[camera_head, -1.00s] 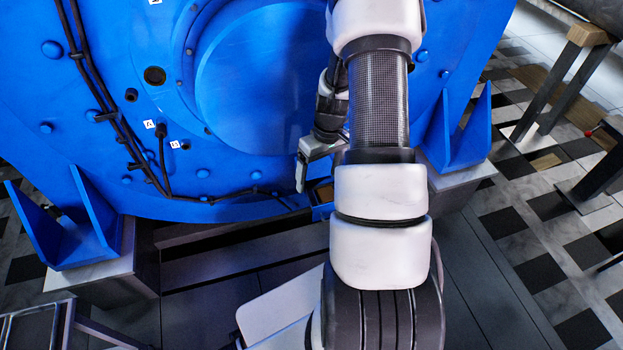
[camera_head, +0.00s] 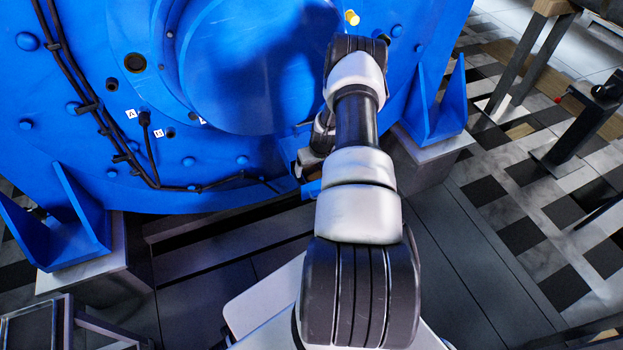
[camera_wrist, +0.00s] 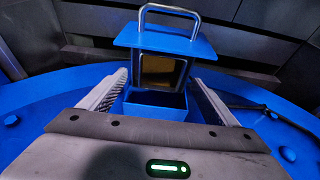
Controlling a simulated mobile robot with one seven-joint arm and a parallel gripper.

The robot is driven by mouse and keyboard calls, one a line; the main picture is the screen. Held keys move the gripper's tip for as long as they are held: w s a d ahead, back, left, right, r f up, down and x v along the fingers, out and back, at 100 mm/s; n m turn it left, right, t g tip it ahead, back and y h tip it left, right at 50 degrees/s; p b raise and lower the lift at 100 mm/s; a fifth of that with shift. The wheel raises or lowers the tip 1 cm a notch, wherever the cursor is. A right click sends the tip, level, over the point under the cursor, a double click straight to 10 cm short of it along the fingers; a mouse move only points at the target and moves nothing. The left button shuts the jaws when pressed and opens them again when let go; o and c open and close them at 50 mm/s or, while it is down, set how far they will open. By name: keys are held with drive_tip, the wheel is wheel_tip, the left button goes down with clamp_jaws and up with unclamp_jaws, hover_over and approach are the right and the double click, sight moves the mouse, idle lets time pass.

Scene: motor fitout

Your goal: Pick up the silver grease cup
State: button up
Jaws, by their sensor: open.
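I cannot make out a silver grease cup in either view. My gripper (camera_wrist: 160,82) is open in the wrist view, with one grey ribbed finger on each side of a small blue box (camera_wrist: 154,98). The space between the fingers shows no held object. The box has a raised blue top with a silver wire handle (camera_wrist: 170,8) and a brownish panel (camera_wrist: 159,70) below it. The inside of its lower part is dark. In the head view, my arm mostly hides the gripper near the lower edge of the big blue motor housing (camera_head: 235,150). Part of the blue box (camera_head: 311,190) shows there.
Black cables (camera_head: 73,82) run down the housing, beside small white letter labels. A brass-coloured fitting (camera_head: 351,17) sits high on it. Blue brackets (camera_head: 437,105) rest on pale blocks at both sides. Tiled floor lies open at the right, near dark stands (camera_head: 575,125).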

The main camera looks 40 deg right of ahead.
sight(313, 171)
drive_tip(key=x, duration=0.3)
drive_tip(key=shift+f, duration=0.15)
drive_tip(key=shift+c, duration=0.5)
drive_tip(key=c, duration=1)
drive_tip(key=shift+c, duration=0.2)
